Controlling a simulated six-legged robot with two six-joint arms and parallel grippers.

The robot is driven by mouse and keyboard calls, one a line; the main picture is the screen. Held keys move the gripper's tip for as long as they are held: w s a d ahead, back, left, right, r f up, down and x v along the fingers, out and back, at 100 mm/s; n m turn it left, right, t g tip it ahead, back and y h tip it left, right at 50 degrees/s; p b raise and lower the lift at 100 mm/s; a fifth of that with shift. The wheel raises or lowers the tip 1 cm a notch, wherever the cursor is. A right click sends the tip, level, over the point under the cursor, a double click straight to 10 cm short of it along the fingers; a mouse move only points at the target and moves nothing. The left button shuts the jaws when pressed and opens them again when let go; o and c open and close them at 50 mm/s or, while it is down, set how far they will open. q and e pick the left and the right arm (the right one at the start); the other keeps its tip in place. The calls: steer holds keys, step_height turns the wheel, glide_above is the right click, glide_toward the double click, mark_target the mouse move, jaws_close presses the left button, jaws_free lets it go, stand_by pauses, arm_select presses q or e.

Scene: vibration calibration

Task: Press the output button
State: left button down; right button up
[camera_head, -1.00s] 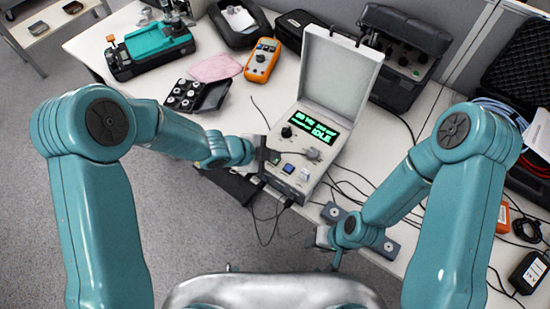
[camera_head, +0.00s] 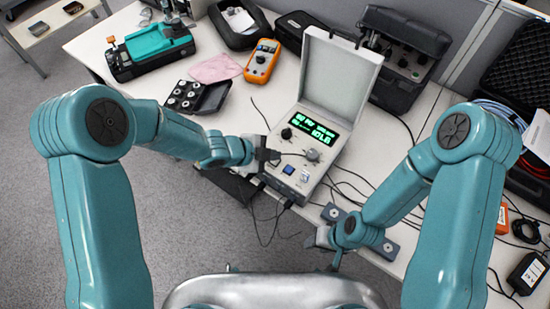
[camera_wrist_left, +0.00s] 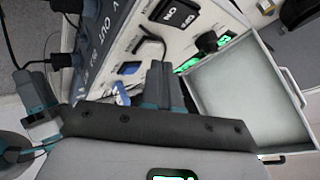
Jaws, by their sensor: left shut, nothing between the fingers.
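The calibrator box (camera_head: 334,75) stands on the table with its lid up. Its green display (camera_head: 315,130) is lit, with digits on its lower line. Which button is labelled output I cannot read. My left gripper (camera_head: 274,156) is shut and empty, just above the panel, left of and behind the blue button. Contact cannot be told. My right gripper (camera_head: 318,240) is by the table's front edge, small and partly hidden.
A grey knob (camera_head: 312,155) and a black knob (camera_head: 286,133) stick up from the panel. Black cables (camera_head: 262,215) hang from the box's front. A grey plate (camera_head: 388,248) lies by my right gripper. An orange multimeter (camera_head: 262,61) is behind left.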

mark_target(272, 163)
arm_select(q)
step_height(272, 163, up, 6)
steer(key=p, duration=0.5)
steer(key=shift+f, duration=0.1)
steer(key=shift+n, duration=0.4)
steer(key=a+f, duration=0.2)
steer(key=f, duration=0.1)
steer(key=shift+s+a+f+b, duration=0.1)
steer(key=shift+s+a+b, duration=0.15)
steer(key=shift+s+b, duration=0.15)
steer(key=s+a+f+n, duration=0.1)
steer(key=s+f+n, duration=0.1)
steer(key=s+a+f+n+b, duration=0.1)
steer(key=s+f, duration=0.1)
steer(key=s+a+f+n+g+y, duration=0.1)
steer(key=s+f+n, duration=0.1)
steer(key=f, duration=0.1)
steer(key=shift+s+a+n, duration=0.1)
steer(key=shift+a+n, duration=0.2)
steer(key=shift+a, duration=0.1)
steer(key=s+a+f+n+g+y, duration=0.1)
steer(key=s+a+f+n, duration=0.1)
steer(key=s+n, duration=0.5)
steer(key=s+a+f+n+g+y, duration=0.2)
steer(key=s+a+f+n, duration=0.1)
steer(key=s+n, duration=0.4)
steer(key=n, duration=0.2)
steer(key=shift+s+f+n+b, duration=0.2)
steer(key=shift+s+n+b, duration=0.1)
steer(key=shift+n+b, duration=0.1)
